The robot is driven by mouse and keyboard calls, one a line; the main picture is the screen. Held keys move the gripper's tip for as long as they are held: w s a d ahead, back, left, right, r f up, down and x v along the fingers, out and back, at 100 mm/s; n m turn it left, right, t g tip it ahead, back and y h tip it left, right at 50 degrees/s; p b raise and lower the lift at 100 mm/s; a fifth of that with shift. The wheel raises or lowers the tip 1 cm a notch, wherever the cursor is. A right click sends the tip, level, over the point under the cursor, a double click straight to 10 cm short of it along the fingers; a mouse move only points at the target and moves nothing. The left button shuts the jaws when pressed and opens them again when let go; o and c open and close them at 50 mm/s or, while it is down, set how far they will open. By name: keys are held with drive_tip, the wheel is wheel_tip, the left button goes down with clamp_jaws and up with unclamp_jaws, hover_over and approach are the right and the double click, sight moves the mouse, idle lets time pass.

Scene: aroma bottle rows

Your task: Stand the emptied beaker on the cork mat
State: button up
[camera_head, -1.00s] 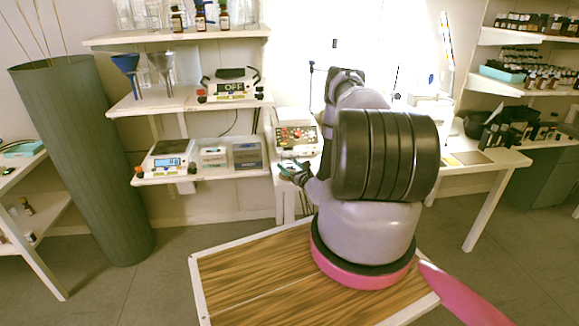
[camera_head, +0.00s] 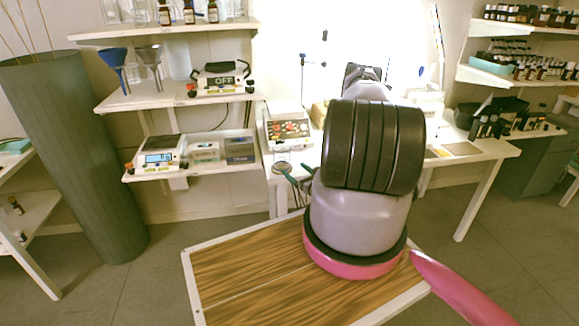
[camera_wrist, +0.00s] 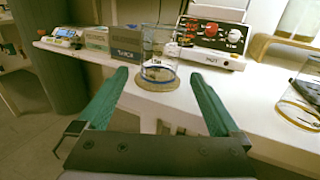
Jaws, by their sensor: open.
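A clear glass beaker (camera_wrist: 158,50) with a blue line near its base stands upright on the round cork mat (camera_wrist: 150,86) in the wrist view. The beaker looks empty. My gripper (camera_wrist: 158,74) is open, its teal fingers spread on either side of the beaker's lower part. The fingertips appear short of the beaker and apart from it. In the head view the mat (camera_head: 282,168) is at the white table's front left corner, and my gripper (camera_head: 299,172) is just right of it, partly hidden by my arm. The beaker is hard to make out there.
A control box with knobs (camera_wrist: 212,40) stands behind and right of the beaker. Another glass vessel (camera_wrist: 300,95) stands at the right of the white table (camera_wrist: 235,95). A shelf at left holds a scale (camera_head: 157,153) and small boxes (camera_head: 238,150).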

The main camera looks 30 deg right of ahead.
drive_tip(key=w+a+r+n+g+y, duration=0.15)
drive_tip(key=a+r+n+y, duration=0.3)
drive_tip(key=r, duration=0.45)
drive_tip(key=w+a+r+n+g+y, duration=0.1)
drive_tip(key=w+a+r+n+y, duration=0.3)
drive_tip(key=r, duration=0.5)
drive_tip(key=s+a+r+n+g+y, duration=0.3)
drive_tip(key=a+r+n+g, duration=0.2)
drive_tip(key=r, duration=0.3)
drive_tip(key=s+a+r+n+g+y, duration=0.2)
drive_tip(key=s+a+r+n+g, duration=0.1)
drive_tip(key=a+r+n+g, duration=0.3)
drive_tip(key=s+a+r+n+g+h, duration=0.2)
drive_tip(key=s+a+r+n+h, duration=0.1)
drive_tip(key=s+r, duration=0.4)
drive_tip(key=s+a+r+n+g+h, duration=0.2)
drive_tip(key=s+a+r+n+h, duration=0.15)
drive_tip(key=s+r, duration=0.35)
drive_tip(key=s+d+r+n+t+h, duration=0.4)
drive_tip(key=s+d+r+t+h, duration=0.2)
drive_tip(key=s, duration=0.5)
drive_tip(key=shift+s+r+n+t+h, duration=0.3)
drive_tip(key=shift+s+r+t+h, duration=0.1)
drive_tip(key=shift+r, duration=0.8)
drive_tip(key=shift+d, duration=0.1)
